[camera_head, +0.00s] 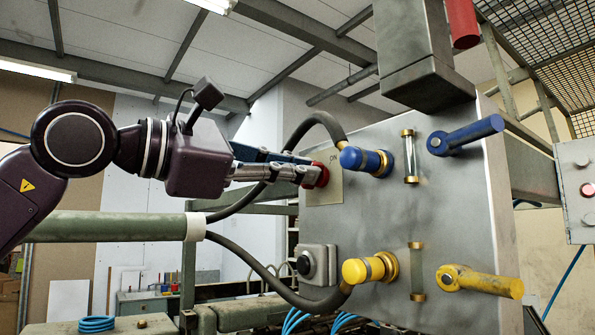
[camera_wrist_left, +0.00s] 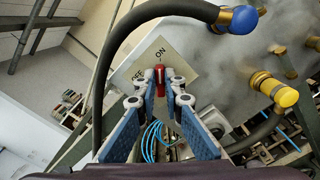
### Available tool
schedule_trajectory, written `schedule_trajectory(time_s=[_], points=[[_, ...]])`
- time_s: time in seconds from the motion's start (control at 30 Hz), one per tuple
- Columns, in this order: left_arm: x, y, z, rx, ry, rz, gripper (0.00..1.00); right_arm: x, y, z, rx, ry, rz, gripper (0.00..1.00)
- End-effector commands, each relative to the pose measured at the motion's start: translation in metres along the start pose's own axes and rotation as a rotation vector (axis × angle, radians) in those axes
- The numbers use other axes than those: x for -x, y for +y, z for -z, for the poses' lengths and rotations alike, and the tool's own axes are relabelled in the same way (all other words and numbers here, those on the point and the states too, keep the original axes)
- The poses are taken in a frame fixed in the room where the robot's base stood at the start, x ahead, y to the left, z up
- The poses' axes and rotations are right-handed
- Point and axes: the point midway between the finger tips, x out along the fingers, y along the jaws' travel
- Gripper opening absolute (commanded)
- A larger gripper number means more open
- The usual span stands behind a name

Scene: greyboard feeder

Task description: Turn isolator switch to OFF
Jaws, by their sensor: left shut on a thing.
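The isolator switch has a red handle (camera_head: 322,174) on a pale square plate (camera_head: 333,188) on the grey panel. The plate reads ON; in the wrist view a second, partly covered word is to the left of the handle. My left gripper (camera_head: 307,174) reaches in from the left and is shut on the red handle. In the wrist view the red handle (camera_wrist_left: 159,75) stands between the tips of my left gripper (camera_wrist_left: 160,98), upright in the picture, below the word ON. The fingers hide part of the handle. My right gripper is not in view.
A black hose loops past my gripper to a blue coupling (camera_head: 362,160). A yellow coupling (camera_head: 365,269) is below. Blue (camera_head: 466,135) and yellow (camera_head: 480,281) lever handles stick out at the right. A green pipe (camera_head: 110,227) runs beneath my arm. A grey box with a black knob (camera_head: 304,265) is below the plate.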

Motion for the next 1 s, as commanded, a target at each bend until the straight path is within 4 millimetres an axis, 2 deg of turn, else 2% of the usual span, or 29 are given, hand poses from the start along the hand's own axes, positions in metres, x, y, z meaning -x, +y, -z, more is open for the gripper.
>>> schedule_trajectory(time_s=[0.27,1.0], points=[[0.0,-0.001,0.002,0.184,0.0,0.0,0.0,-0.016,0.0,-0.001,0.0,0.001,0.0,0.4],[0.0,0.004,0.004,0.885,0.002,0.0,0.0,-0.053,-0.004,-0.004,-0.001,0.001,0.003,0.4]])
